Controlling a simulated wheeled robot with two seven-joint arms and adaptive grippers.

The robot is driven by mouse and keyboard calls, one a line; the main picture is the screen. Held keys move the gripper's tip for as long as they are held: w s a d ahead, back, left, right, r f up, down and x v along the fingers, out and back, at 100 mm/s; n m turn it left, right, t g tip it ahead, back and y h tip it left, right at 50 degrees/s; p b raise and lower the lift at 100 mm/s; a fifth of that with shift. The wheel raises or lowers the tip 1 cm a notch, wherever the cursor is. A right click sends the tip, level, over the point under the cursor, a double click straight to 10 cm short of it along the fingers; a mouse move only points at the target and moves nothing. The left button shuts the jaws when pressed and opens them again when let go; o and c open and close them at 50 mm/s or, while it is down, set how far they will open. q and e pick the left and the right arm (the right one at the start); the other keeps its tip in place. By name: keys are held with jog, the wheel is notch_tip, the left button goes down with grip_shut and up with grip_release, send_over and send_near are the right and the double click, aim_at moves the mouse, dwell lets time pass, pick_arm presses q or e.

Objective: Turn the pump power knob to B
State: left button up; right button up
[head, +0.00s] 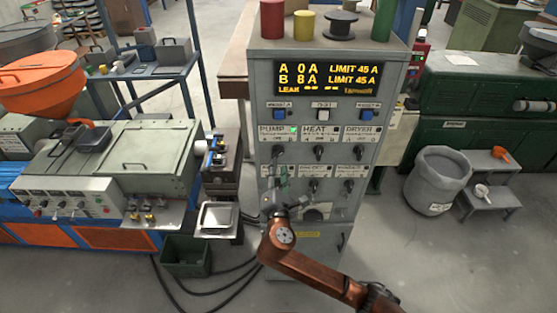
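The grey control cabinet (257,110) stands in the middle of the head view. Its upper row of switches is labelled PUMP, HEAT and DRYER. The dark pump power knob (277,152) is at the left of that row, under the PUMP label (272,130), where a small green light shows. Its exact pointing direction is too small to read. My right gripper (281,179) is in front of the lower knob row, below the pump knob and apart from it in the picture. Its fingers are too small to tell open from shut. My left gripper is not in view.
The display (330,78) reads A 0 A and B 8 A, each limit 45 A. The heat knob (317,152) and dryer knob (359,152) are to the right. Three buttons (323,114) sit above. A machine with a steel tray (216,217) is left.

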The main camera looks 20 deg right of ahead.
jog(key=v, duration=0.5)
jog(key=shift+s+a, duration=0.1)
jog(key=shift+s, duration=0.15)
